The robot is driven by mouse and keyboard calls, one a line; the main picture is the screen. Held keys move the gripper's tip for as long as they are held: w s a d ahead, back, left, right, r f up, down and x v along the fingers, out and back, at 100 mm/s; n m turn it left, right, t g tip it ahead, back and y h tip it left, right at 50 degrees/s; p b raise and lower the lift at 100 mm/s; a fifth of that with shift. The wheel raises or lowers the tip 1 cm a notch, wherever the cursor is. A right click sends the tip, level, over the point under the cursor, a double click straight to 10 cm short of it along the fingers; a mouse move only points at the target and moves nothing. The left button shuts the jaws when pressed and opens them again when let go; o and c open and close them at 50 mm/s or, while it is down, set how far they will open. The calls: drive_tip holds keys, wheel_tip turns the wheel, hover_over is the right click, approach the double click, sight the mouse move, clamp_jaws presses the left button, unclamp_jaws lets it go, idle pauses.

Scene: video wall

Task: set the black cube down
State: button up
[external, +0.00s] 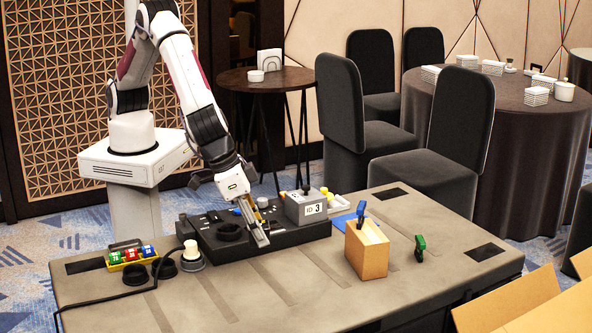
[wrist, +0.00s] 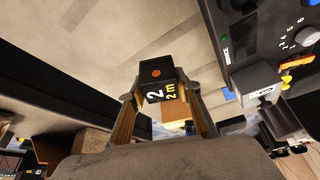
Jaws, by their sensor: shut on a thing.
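In the external view my gripper (external: 256,226) points down over the front of the black console; I cannot make out the cube there. The grey table top (wrist: 90,40) shows beyond the cube in the wrist view. Whether the cube touches any surface cannot be told.
A tray of coloured blocks (external: 132,254) is at the left. The table's front middle (external: 270,300) is clear.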

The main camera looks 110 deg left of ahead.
sight(267, 224)
wheel_tip(267, 224, up, 6)
drive_tip(key=w+a+m+h, duration=0.1)
drive_tip(key=w+a, duration=0.4)
drive_tip(key=a, duration=0.6)
drive_tip(key=w+a+m, duration=0.2)
drive_tip(key=w+a, duration=0.2)
drive_tip(key=a, duration=0.7)
drive_tip(key=w+a+m+h, duration=0.1)
drive_tip(key=w+a, duration=0.4)
drive_tip(key=a, duration=0.5)
drive_tip(key=f, duration=0.5)
drive_tip(key=shift+a+f, duration=0.2)
drive_tip(key=shift+a, duration=0.05)
drive_tip(key=shift+f, duration=0.1)
drive_tip(key=shift+f, duration=3)
drive_tip(key=shift+f, duration=0.15)
